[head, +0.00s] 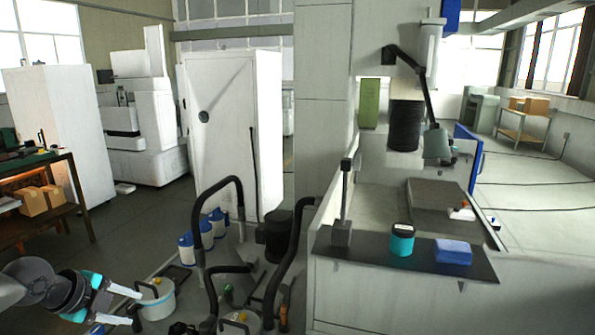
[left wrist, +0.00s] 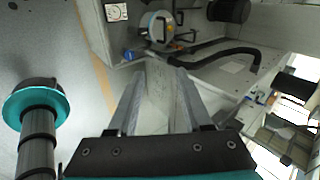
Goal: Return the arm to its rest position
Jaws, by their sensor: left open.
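My left gripper (head: 122,303) comes in at the lower left of the head view, with teal and pale grey fingers. It is open, and no object shows between its fingers. In the left wrist view its two fingers (left wrist: 158,105) stand apart over a pale surface. My right gripper is not in either view.
A white bucket (head: 157,298) stands close by the left gripper. A machine table (head: 345,265) at right bears a teal jar (head: 402,240) and a blue block (head: 453,252). A workbench (head: 80,190) stands at left.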

